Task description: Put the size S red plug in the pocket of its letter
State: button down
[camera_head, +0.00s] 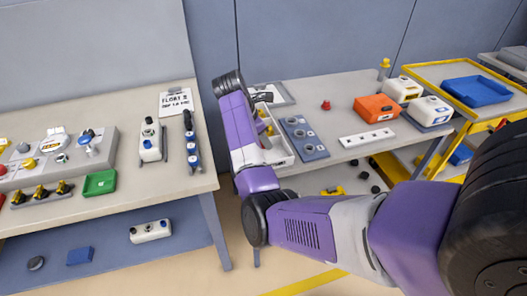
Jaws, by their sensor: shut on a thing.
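My arm reaches in from the right, and its purple forearm stands upright at the left end of the right-hand table. A blue-grey board with several round pockets (322,153) lies just right of my forearm. Its letters cannot be read. A pale tray (279,158) holding small yellow pieces is partly hidden between the forearm and the board.
A white strip (367,138), an orange box (377,108) and white boxes (403,89) occupy the table's right part. A yellow cart (436,72) with a blue bin (476,91) stands beyond. The left table (140,205) carries other parts. Table surface around the red piece is clear.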

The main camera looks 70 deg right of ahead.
jog(key=shift+f, duration=2.65)
jog(key=c, duration=1)
grip_release()
jog(key=shift+o, duration=0.2)
jog(key=v, duration=1.2)
